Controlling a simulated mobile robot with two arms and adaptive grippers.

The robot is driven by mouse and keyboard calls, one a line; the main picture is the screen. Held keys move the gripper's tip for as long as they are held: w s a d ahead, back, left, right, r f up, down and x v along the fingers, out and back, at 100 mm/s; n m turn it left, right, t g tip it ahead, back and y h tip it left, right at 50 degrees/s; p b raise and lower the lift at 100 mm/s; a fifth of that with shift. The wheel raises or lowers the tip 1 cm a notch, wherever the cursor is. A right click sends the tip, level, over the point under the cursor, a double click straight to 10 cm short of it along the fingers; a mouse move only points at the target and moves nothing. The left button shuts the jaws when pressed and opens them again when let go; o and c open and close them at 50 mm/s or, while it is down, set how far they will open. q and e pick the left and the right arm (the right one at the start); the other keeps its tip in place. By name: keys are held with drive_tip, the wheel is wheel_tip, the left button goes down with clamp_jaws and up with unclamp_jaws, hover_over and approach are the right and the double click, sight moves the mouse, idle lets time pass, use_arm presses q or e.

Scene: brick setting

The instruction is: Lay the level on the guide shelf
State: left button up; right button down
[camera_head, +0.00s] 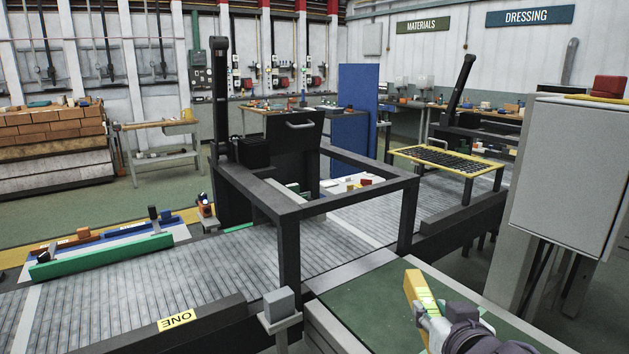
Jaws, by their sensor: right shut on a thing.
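The level (413,286) is a short yellow bar with a bright yellow-green patch, at the lower right of the head view. My right gripper (427,316) is shut on its lower part and holds it steeply tilted in front of a dark green surface (375,300). I cannot tell how high above that surface it is. No label marks the guide shelf, so I cannot tell for sure which surface it is. My left gripper is out of view.
A grey conveyor (235,265) crosses the view, with a black frame (290,208) over it. A grey block (279,302) sits on a small post stand. A grey cabinet (565,180) stands close at right. A green bar (100,257) lies at left.

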wheel_tip(320, 180, down, 4)
drive_tip(key=shift+w+r, duration=0.1)
drive_tip(key=shift+w, duration=0.05)
drive_tip(key=s+f, duration=0.5)
drive_tip(key=f, duration=0.2)
